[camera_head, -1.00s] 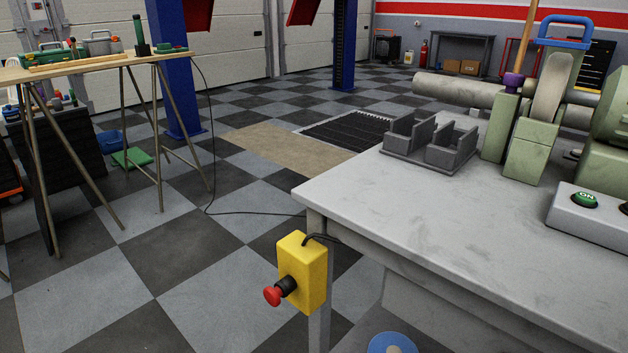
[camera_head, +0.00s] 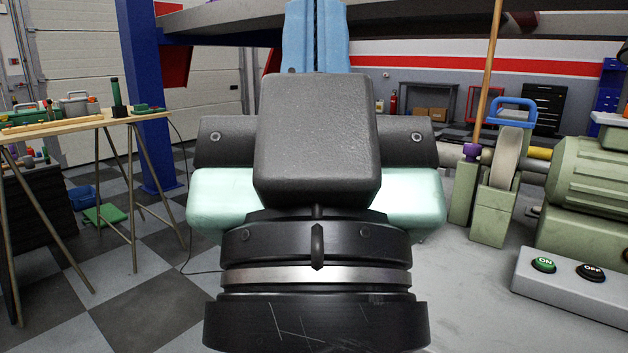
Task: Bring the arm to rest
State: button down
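My gripper (camera_head: 316,140) fills the middle of the head view, close to the camera. Its dark housing and round wrist with a silver ring face me, with pale green parts on both sides.
A green grinding machine (camera_head: 590,200) and an ON/OFF switch box (camera_head: 570,285) stand on the grey bench at right. A wooden trestle table (camera_head: 60,126) with tools stands at left. A blue post (camera_head: 150,95) rises behind it. Checkered floor shows between.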

notch_tip(320, 180, up, 36)
jog(key=p, duration=3.3)
jog(key=shift+f+p, duration=0.2)
jog(key=shift+p, duration=0.2)
jog(key=shift+a, duration=0.1)
